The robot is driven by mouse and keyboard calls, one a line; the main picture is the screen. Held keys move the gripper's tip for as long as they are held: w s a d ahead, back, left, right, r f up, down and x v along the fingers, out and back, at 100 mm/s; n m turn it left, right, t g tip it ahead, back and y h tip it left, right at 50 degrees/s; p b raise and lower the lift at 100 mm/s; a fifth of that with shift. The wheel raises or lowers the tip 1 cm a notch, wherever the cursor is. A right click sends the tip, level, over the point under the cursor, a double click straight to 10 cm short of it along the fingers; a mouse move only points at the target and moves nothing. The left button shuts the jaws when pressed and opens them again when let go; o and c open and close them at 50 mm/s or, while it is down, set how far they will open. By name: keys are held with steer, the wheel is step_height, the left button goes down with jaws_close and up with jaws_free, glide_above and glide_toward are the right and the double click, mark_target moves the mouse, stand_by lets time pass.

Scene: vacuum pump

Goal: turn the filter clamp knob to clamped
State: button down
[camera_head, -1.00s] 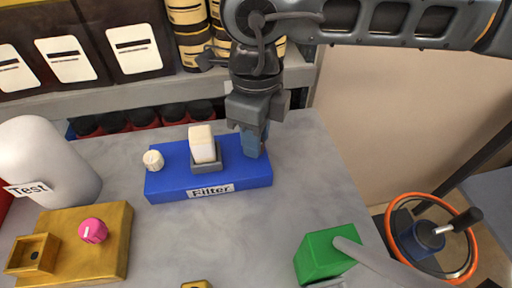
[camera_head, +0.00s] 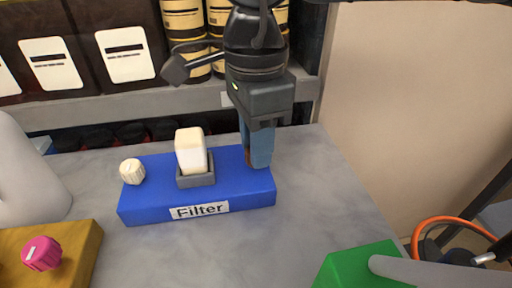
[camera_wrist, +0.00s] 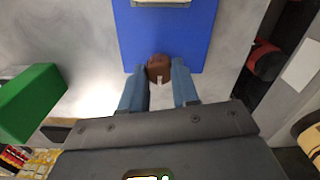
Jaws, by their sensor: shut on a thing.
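The blue Filter block (camera_head: 240,200) lies on the grey table, with its label on the front face. A brown knob (camera_wrist: 158,66) with a pale mark sits at one end of the block in the wrist view. That end is the right end in the head view. My gripper (camera_head: 258,160) points down there, and its blue fingers are shut on the brown knob from both sides. In the head view the fingers hide most of the knob. The mark's clamped direction cannot be read from these views.
A white filter piece (camera_head: 190,152) stands in a grey holder on the block, left of my gripper. A cream knob (camera_head: 132,171) is at the block's left end. A green box (camera_head: 358,265) with a grey bar is at front right. Shelved goods stand behind.

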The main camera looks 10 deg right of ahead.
steer(key=shift+n, duration=0.3)
steer(key=c, duration=0.8)
jaws_free()
steer(key=shift+r, duration=3.9)
